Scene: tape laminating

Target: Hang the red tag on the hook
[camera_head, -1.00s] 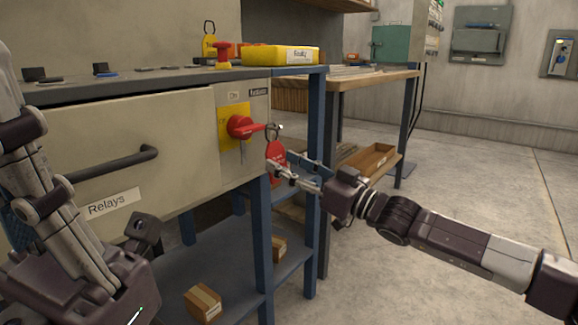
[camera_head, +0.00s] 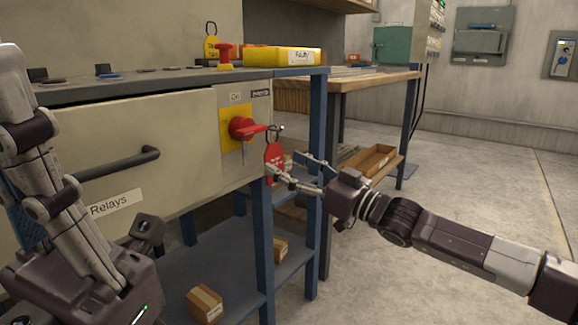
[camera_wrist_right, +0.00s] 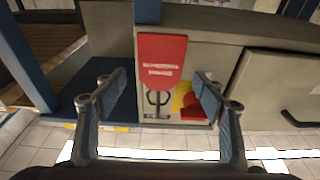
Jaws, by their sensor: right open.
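The red tag (camera_head: 274,158) hangs upright just below a small metal hook (camera_head: 276,128), by the red handle of a rotary switch. In the right wrist view the tag (camera_wrist_right: 162,62) appears ahead of the gap between my fingers, with a dark wire loop (camera_wrist_right: 158,100) at its end. It looks clear of both finger pads. My right gripper (camera_head: 288,167) is open, its fingertips close to the tag's lower part; it also shows open in the wrist view (camera_wrist_right: 160,95). How the loop sits on the hook is too small to tell.
The red rotary switch (camera_head: 243,128) sits on a yellow plate on the cabinet front. A drawer labelled Relays (camera_head: 150,130) is left of it. A blue table leg (camera_head: 318,190) stands close behind my right gripper. Open floor lies to the right.

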